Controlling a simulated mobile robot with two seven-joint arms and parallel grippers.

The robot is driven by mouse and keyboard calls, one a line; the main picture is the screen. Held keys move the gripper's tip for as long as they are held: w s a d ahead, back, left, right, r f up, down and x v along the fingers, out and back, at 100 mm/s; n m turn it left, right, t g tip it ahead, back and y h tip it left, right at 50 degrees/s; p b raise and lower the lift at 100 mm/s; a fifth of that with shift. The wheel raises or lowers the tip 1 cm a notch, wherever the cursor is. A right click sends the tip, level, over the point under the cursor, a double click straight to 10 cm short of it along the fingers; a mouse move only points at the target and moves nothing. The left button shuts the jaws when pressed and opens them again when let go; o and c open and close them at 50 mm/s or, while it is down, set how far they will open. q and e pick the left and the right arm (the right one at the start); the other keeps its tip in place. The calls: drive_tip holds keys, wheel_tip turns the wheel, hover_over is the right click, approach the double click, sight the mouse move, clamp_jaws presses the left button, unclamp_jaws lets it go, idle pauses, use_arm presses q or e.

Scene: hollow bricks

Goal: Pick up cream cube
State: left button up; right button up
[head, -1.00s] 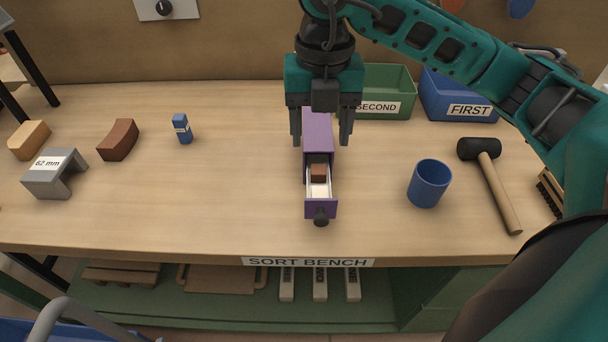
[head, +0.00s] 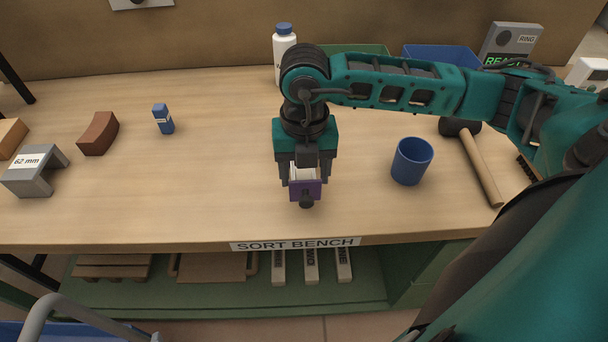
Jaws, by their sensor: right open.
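My right gripper (head: 304,177) points down over the small purple drawer box (head: 309,190), its open fingers one on each side of the open drawer. The drawer's purple front with a dark round knob shows below the gripper, near the bench's front edge. A strip of pale drawer inside shows between the fingers. I cannot make out a cream cube; the gripper hides most of the drawer and the box behind it. My left gripper is not in view.
A white bottle (head: 284,55) is behind my arm, with green (head: 350,49) and blue (head: 442,57) bins. A blue marked block (head: 163,119), brown arch (head: 98,134) and grey gauge (head: 36,172) lie left.

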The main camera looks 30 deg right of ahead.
drive_tip(key=shift+f, duration=0.1)
drive_tip(key=c, duration=1.1)
